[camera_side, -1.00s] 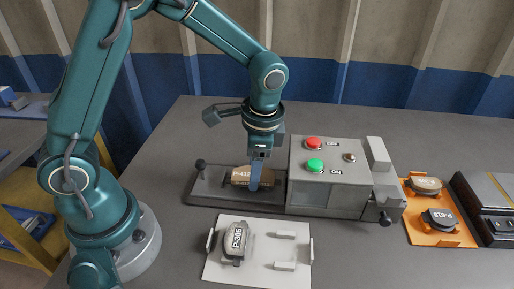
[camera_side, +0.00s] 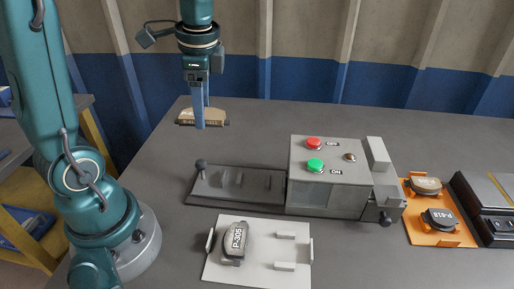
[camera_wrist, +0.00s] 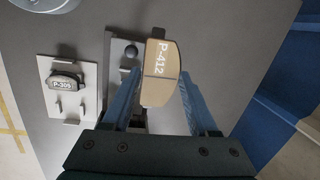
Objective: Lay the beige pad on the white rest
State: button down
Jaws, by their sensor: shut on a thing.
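The beige pad (camera_side: 212,117), marked P-412 in the wrist view (camera_wrist: 160,68), is held between the blue fingers of my gripper (camera_side: 199,122). My gripper is shut on it and holds it in the air, well above the table, behind and above the dark slide of the machine. The white rest (camera_side: 265,269) is a flat plate on the table at the front. A grey pad marked P-305 (camera_side: 235,241) lies on its left part. Its right part is bare, with two small light blocks (camera_side: 286,235). The rest also shows in the wrist view (camera_wrist: 88,80).
The dark slide (camera_side: 238,185) with a knob lies empty, joined to a grey box (camera_side: 330,175) with red and green buttons. An orange tray (camera_side: 450,238) holds a beige-brown pad and a dark P-418 pad. A black case (camera_side: 490,205) stands far right. The table's back is clear.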

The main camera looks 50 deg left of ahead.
aim_at(206, 115)
notch_tip(206, 115, up, 5)
jog(key=shift+a+f, duration=0.1)
jog(key=shift+f, duration=0.05)
jog(key=shift+w+d+m, duration=0.2)
jog(key=shift+d+m, duration=0.2)
jog(key=shift+d, duration=0.05)
jog(key=d+m+t+h, duration=0.2)
jog(key=d+m, duration=1.6)
jog(key=d, duration=0.6)
jog(key=shift+m, duration=0.4)
jog(key=shift+s+d+f, duration=0.1)
jog(key=shift+s+f, duration=0.1)
jog(key=shift+f, duration=2.55)
jog(key=shift+s+f, duration=0.15)
jog(key=shift+f, duration=2.55)
jog(key=shift+s+d+f, duration=0.1)
jog(key=shift+s+f, duration=0.1)
jog(key=shift+f, duration=2.55)
jog(key=shift+f, duration=0.35)
jog(key=shift+c, duration=0.5)
grip_release()
jog(key=shift+a, duration=0.1)
